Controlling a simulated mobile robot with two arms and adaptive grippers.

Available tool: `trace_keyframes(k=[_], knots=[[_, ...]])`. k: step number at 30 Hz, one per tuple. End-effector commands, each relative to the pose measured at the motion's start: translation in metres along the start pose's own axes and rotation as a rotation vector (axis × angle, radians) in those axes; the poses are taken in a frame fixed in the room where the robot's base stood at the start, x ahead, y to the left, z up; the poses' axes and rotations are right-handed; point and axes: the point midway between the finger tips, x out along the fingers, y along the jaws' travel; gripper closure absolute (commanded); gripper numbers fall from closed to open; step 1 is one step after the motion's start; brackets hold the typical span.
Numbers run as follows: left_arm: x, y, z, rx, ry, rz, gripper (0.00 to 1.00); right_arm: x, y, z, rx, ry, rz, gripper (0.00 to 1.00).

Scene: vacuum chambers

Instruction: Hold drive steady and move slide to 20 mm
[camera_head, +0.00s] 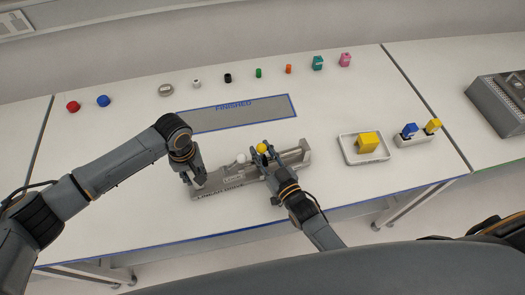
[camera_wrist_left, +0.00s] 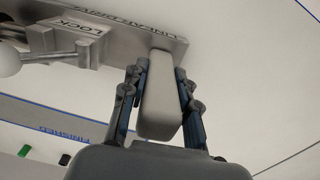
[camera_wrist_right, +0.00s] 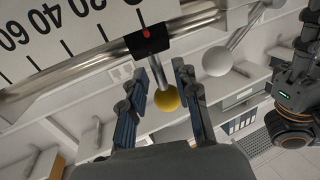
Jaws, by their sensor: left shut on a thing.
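The grey linear drive (camera_head: 215,191) lies on the white table, with a LOCK label and a lever with a white ball (camera_head: 241,158). My left gripper (camera_head: 197,179) is shut on a pale grey grip block (camera_wrist_left: 160,100) at the drive's left end. The slide is a black block (camera_wrist_right: 146,40) with a red mark, on a metal rod beside a millimetre scale (camera_wrist_right: 45,25). A rod with a yellow ball (camera_wrist_right: 167,100) sticks out of it. My right gripper (camera_wrist_right: 169,80) is open, with its fingers on either side of the yellow ball. The exact reading is unclear.
A blue-framed FINISHED area (camera_head: 240,114) lies empty behind the drive. Several small coloured parts stand in a row further back. A white tray with a yellow block (camera_head: 368,142) and a holder with blue and yellow pieces (camera_head: 416,139) stand to the right.

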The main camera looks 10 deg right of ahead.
Motion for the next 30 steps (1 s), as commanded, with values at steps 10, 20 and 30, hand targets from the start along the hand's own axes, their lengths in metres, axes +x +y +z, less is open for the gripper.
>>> trace_keyframes(k=[10, 20, 30], knots=[[0.007, -0.004, 0.005, 0.000, -0.012, -0.010, 1.00, 0.000, 0.000, 0.001, 0.000, 0.000, 0.000, 1.00], [0.007, -0.004, 0.004, -0.001, -0.011, -0.010, 1.00, 0.000, 0.006, -0.003, -0.002, 0.010, 0.000, 1.00], [0.007, -0.004, 0.004, -0.002, -0.010, -0.011, 1.00, -0.002, 0.021, -0.005, 0.000, 0.016, 0.002, 1.00]])
